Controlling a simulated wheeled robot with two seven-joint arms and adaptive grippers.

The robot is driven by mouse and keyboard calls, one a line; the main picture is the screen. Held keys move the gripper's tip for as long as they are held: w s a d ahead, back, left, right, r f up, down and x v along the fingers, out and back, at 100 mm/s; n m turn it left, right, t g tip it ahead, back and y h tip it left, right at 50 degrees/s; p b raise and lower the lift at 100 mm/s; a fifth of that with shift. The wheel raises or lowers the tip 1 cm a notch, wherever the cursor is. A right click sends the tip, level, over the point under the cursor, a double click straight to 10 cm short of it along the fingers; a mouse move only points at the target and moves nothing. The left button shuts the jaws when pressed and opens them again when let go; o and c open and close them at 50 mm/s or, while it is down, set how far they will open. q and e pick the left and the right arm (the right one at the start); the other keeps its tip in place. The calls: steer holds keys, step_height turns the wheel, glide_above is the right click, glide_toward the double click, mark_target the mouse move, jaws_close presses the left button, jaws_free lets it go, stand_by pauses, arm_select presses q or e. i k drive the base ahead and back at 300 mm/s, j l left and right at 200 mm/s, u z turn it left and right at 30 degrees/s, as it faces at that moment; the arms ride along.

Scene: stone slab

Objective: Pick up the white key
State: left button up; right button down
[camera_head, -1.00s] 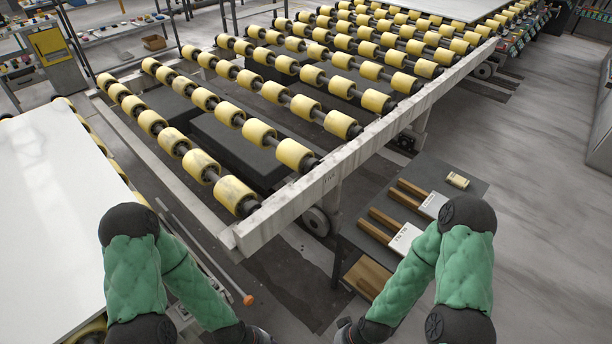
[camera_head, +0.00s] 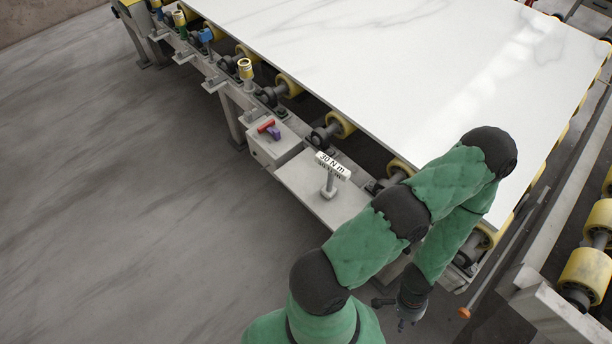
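I cannot make out a white key for certain in the head view. A red key-like piece (camera_head: 265,126) and a purple one (camera_head: 273,133) sit on top of a small grey box (camera_head: 273,150) at the side of the roller frame. My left gripper (camera_head: 391,314) is low in the picture, right of and below the box and apart from it. Its fingers are small and dark, and I cannot tell how far they are open. My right gripper is out of view.
A white plate marked "30 N m" (camera_head: 333,166) tops a short post on a pale shelf (camera_head: 312,192) beside the box. A large white slab (camera_head: 400,70) lies on yellow rollers behind. An orange-tipped rod (camera_head: 464,312) is at the lower right. The floor at left is clear.

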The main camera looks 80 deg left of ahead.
mark_target(334, 168)
steer(key=u, duration=2.5)
